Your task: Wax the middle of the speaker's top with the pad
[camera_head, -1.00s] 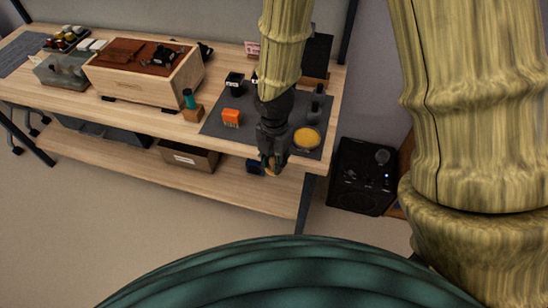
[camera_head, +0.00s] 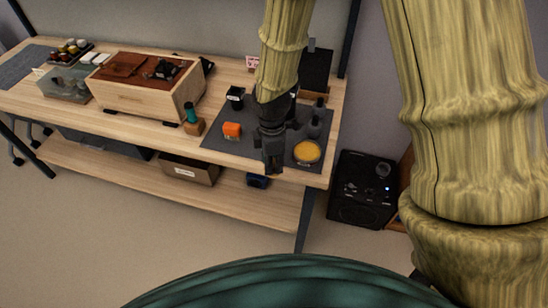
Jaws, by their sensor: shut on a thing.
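A pale wooden cabinet (camera_head: 130,100), which looks like the speaker, lies on the bench at the left. Brown pieces (camera_head: 128,66) and small black parts lie on its top. My gripper (camera_head: 274,170) hangs at the front edge of the dark mat, to the right of the cabinet and apart from it. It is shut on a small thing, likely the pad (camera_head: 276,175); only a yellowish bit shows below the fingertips. A round tin of yellow wax (camera_head: 307,152) stands just right of the gripper on the mat.
The dark mat (camera_head: 215,142) also holds an orange block (camera_head: 232,130), a black cube (camera_head: 235,97) and dark bottles (camera_head: 315,125). A teal-topped bottle (camera_head: 192,120) stands between cabinet and mat. A black box with a knob (camera_head: 362,188) stands on the floor at the right.

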